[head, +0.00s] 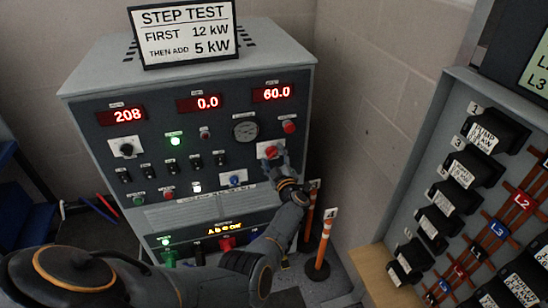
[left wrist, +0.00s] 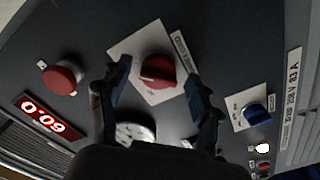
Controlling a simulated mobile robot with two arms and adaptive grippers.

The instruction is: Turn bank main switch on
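The red rotary switch (left wrist: 158,72) sits on a white square plate with a small label in the left wrist view; the label is too small to read surely. In the head view this red knob (head: 270,151) is at the right of the grey console's front panel (head: 160,158). My left gripper (left wrist: 157,78) is open, with one finger on each side of the knob, close to the panel. Whether the fingers touch the knob I cannot tell. In the head view the gripper (head: 276,162) partly covers the knob's plate. My right gripper is not in view.
A red mushroom button (left wrist: 61,79) and a blue knob (left wrist: 256,114) flank the switch. A dial gauge (head: 245,129) is nearby. Displays (head: 121,115) read 208, 0.0 and 60.0. A green lamp (head: 175,141) is lit. Orange posts (head: 323,245) and a breaker rack (head: 440,215) stand right.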

